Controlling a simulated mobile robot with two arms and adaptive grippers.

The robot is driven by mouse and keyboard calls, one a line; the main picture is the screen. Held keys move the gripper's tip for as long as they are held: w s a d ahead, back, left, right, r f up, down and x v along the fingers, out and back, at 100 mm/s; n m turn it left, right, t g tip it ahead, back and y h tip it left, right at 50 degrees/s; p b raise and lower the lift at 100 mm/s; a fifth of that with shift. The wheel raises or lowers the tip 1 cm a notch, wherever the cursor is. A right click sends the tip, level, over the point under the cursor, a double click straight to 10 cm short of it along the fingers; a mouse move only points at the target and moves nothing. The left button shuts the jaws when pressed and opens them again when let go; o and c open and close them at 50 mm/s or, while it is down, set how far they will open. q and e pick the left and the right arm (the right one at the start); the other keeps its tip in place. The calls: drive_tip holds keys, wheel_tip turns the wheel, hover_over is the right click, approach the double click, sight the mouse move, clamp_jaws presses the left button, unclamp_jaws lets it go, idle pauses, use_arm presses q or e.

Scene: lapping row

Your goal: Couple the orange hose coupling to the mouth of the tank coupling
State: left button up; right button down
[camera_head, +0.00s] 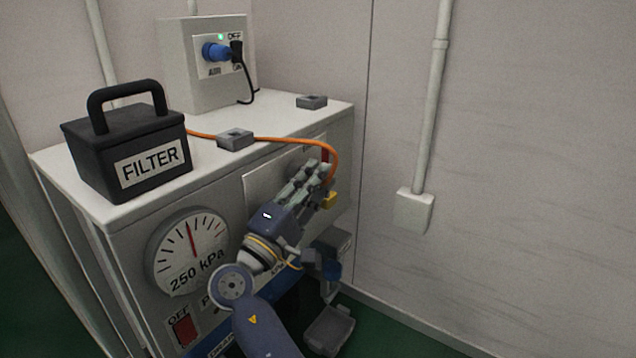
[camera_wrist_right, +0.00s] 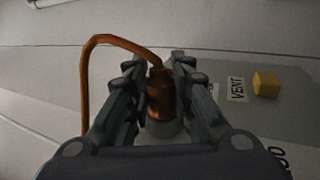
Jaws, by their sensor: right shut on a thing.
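The orange hose coupling (camera_wrist_right: 160,95) is between the fingers of my right gripper (camera_wrist_right: 160,92) in the right wrist view. The gripper is shut on it. In the head view my right gripper (camera_head: 318,172) is at the front panel of the cabinet, near its right corner, and mostly hides the coupling. A pale round part (camera_wrist_right: 165,128) shows just below the coupling between the fingers; it may be the tank coupling. I cannot tell whether the two touch or are joined. My left gripper is not in view.
The orange hose (camera_head: 285,140) runs over the cabinet top (camera_head: 215,180) through a grey clip (camera_head: 235,139). A black FILTER box (camera_head: 125,145) stands at the left. A yellow knob (camera_wrist_right: 265,84) by the VENT label sits right of my fingers. A wall conduit box (camera_head: 413,210) is at the right.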

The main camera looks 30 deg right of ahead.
drive_tip(key=c, duration=1.3)
unclamp_jaws()
